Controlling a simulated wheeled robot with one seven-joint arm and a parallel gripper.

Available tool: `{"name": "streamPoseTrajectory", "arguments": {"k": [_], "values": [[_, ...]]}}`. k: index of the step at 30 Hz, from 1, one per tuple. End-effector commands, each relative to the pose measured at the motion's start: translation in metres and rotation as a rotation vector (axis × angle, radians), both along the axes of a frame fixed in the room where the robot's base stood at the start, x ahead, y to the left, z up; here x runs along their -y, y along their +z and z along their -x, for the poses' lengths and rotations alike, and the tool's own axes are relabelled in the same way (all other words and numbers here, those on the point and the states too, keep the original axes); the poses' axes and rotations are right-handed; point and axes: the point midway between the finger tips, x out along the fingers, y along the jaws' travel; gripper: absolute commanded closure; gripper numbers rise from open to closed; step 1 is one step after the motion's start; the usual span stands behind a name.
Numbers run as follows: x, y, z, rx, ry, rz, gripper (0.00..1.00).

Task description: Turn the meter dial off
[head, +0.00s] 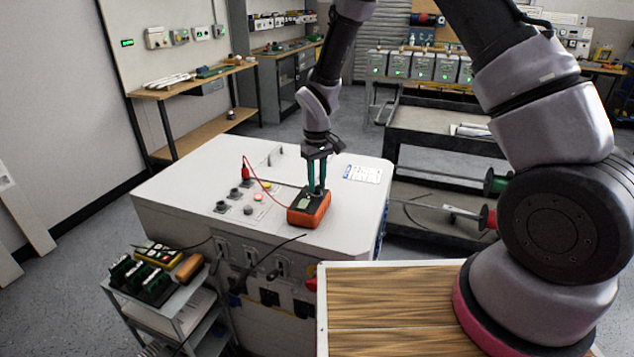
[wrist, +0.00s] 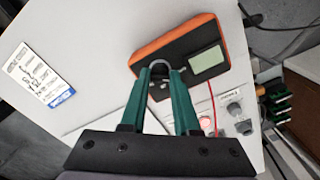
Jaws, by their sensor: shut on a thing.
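The orange and black meter (head: 307,211) lies on the white transformer cabinet top near its front right. It also shows in the wrist view (wrist: 223,38), with its grey-green screen (wrist: 206,60) to the right of my fingers. The meter dial (wrist: 160,62) is a rounded grey piece between my fingertips, mostly hidden by them; its setting cannot be read. My gripper (head: 317,188) points down over the meter, its green fingers shut on the dial. It also shows in the wrist view (wrist: 161,75). A red lead (head: 262,184) runs from the meter to a red clip (head: 246,169).
The white cabinet (head: 185,190) carries several dark terminals and buttons left of the meter. A white label sheet (head: 362,174) lies at its back right. A small cart (head: 183,321) with green-black parts stands at the front left. A wooden-topped table (head: 390,312) is at the front right.

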Motion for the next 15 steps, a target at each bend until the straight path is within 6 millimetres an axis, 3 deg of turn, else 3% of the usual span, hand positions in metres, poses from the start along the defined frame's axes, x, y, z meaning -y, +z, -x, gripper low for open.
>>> {"name": "streamPoseTrajectory", "arguments": {"k": [15], "values": [[0.0001,-0.0006,0.0010,-0.002,0.084,0.002,1.00]]}}
